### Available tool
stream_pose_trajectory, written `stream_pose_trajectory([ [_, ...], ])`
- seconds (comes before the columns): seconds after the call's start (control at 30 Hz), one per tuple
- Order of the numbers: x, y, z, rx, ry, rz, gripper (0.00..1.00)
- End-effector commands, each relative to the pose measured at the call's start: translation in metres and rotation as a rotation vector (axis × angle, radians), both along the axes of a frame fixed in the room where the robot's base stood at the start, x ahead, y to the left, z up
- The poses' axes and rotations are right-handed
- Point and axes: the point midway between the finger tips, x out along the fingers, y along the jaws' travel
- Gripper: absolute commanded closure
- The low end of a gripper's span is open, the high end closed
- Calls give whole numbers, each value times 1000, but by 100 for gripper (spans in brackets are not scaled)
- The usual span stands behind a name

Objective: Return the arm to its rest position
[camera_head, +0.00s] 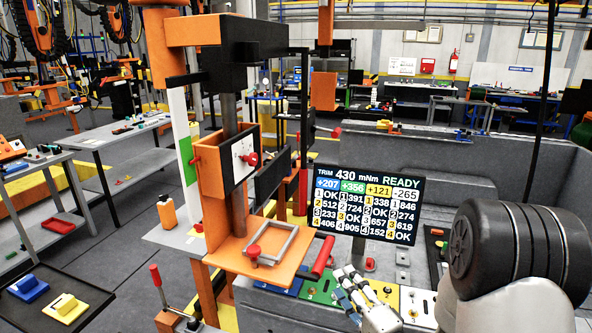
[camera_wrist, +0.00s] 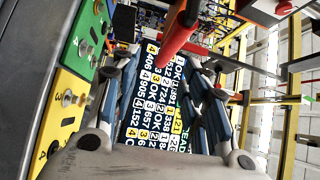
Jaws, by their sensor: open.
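My gripper (camera_head: 347,284) is low at the front of the bench in the head view, over the green and yellow plates. Its fingers are spread in the wrist view (camera_wrist: 168,90), with nothing held between them. Through the gap I see the display (camera_head: 368,203) and, above it in the picture, a red handle (camera_wrist: 177,32). In the head view the red handle (camera_head: 322,257) stands just left of the gripper. I cannot tell the exact distance between them. My arm link (camera_head: 515,250) fills the right side of the head view.
An orange press fixture (camera_head: 208,165) with a grey frame (camera_head: 272,245) stands left of the gripper. The green plate (camera_head: 318,291) and yellow plate (camera_head: 384,291) lie close beneath it. A dark tray (camera_head: 95,290) with blue and yellow blocks is at lower left. A thin black post (camera_head: 545,100) rises at right.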

Motion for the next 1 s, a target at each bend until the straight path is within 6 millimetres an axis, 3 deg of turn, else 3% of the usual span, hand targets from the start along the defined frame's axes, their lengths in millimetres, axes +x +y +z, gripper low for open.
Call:
stream_pose_trajectory([
  [0.1, 11, -5, 14, -285, 42, -40, 59],
  [0.23, 9, -19, 25, -586, 127, -83, 59],
  [0.37, -9, -35, 40, -839, 230, -100, 59],
  [0.47, -33, -44, 53, -1002, 319, -87, 59],
  [0.67, -107, -48, 72, -1241, 501, 32, 59],
  [0.9, -217, -24, 82, -1394, 636, 331, 59],
  [1.0, -253, -13, 83, -1420, 650, 449, 59],
])
